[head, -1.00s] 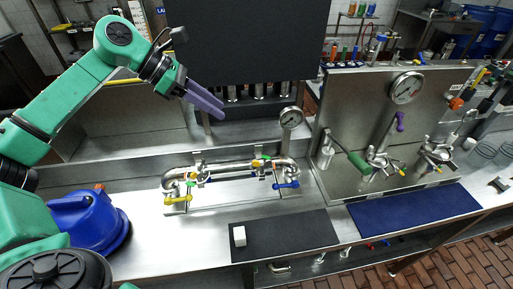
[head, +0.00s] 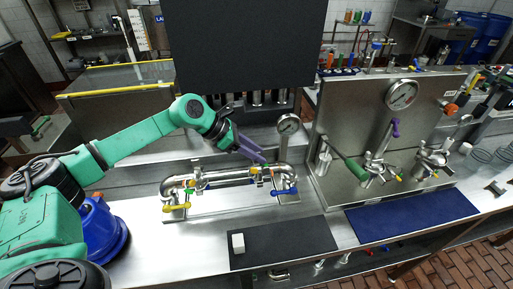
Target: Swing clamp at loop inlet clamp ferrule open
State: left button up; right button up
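A steel pipe loop (head: 228,174) lies on the bench in the middle of the head view. It has a yellow-handled valve (head: 176,208) at its left end and a blue-handled valve (head: 284,191) at its right end. Small clamp fittings sit on the loop, one at left (head: 195,181) and one at right (head: 262,171); I cannot tell which is the inlet clamp. My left gripper (head: 263,160) has purple fingers pointing down and right, with tips close to the right fitting. Contact and finger gap are unclear. My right gripper is out of view.
A pressure gauge (head: 288,124) stands right behind the loop. A steel panel (head: 350,110) with valves is at right. A blue jug (head: 103,230) is at left.

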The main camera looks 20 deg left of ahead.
pick_arm(q)
jog(key=shift+d+f, duration=0.1)
grip_shut()
dwell(1.4)
